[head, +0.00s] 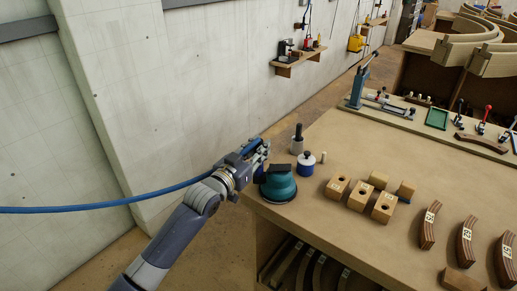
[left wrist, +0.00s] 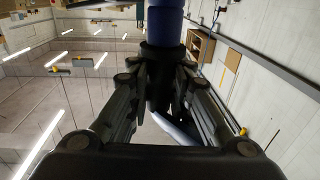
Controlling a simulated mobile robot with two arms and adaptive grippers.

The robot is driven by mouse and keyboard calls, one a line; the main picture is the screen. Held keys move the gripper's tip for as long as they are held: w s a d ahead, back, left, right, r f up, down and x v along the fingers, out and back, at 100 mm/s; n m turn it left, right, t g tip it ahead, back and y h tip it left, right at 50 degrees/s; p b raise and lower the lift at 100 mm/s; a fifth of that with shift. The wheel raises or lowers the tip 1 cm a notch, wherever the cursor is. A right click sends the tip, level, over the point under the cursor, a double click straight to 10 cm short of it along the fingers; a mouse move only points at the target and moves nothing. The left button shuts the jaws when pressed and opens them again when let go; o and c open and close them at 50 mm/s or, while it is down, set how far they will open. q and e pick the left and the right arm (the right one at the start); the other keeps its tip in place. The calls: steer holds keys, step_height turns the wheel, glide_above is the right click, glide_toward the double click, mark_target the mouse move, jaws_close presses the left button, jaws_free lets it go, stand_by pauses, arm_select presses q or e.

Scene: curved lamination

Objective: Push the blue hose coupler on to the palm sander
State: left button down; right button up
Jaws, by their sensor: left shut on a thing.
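The palm sander (head: 279,186) is a teal, rounded tool with a black top, standing at the near left corner of the bench in the head view. My left gripper (head: 258,152) is just above and left of it, beyond the bench edge. In the left wrist view the gripper (left wrist: 158,80) is shut around a dark cylinder, and the thick blue hose coupler (left wrist: 164,22) stands out past the fingertips. In the head view the fingers mostly hide the coupler. I cannot tell whether it touches the sander. My right gripper is out of view.
A blue hose (head: 100,209) runs in from the left to my left gripper. Close behind the sander stand a blue-and-white pot (head: 306,163) and a grey canister (head: 297,141). Several wooden blocks (head: 360,195) and numbered curved pieces (head: 430,225) lie to the right on the bench (head: 330,240).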

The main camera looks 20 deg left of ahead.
arm_select(q)
steer(key=shift+f, duration=0.25)
steer(key=c, duration=1.4)
jaws_free()
steer(key=shift+o, duration=0.2)
steer(key=shift+s, duration=0.1)
steer(key=v, duration=1.2)
steer(key=a+f+n+g+y, duration=0.2)
steer(key=a+f+g+y, duration=0.15)
steer(key=f, duration=1.75)
steer(key=s+a+f+g, duration=0.15)
steer(key=s+f, duration=0.25)
steer(key=f, duration=0.5)
steer(key=s+a+f+g, duration=0.1)
steer(key=s+f+g, duration=0.1)
steer(key=s+f, duration=0.5)
steer(key=s+d+f+g+y, duration=0.2)
steer(key=s+f+g, duration=0.3)
steer(key=s+f, duration=1.25)
steer(key=s+d+f+g, duration=0.1)
steer(key=s+f, duration=0.2)
steer(key=s, duration=0.3)
steer(key=s+d+f+g, duration=0.1)
steer(key=s+f+g, duration=0.1)
steer(key=s, duration=0.5)
steer(key=s+d+f+m+g, duration=0.1)
steer(key=s+f, duration=0.3)
steer(key=s, duration=0.3)
steer(key=shift+d+f, duration=0.2)
steer(key=shift+d, duration=0.2)
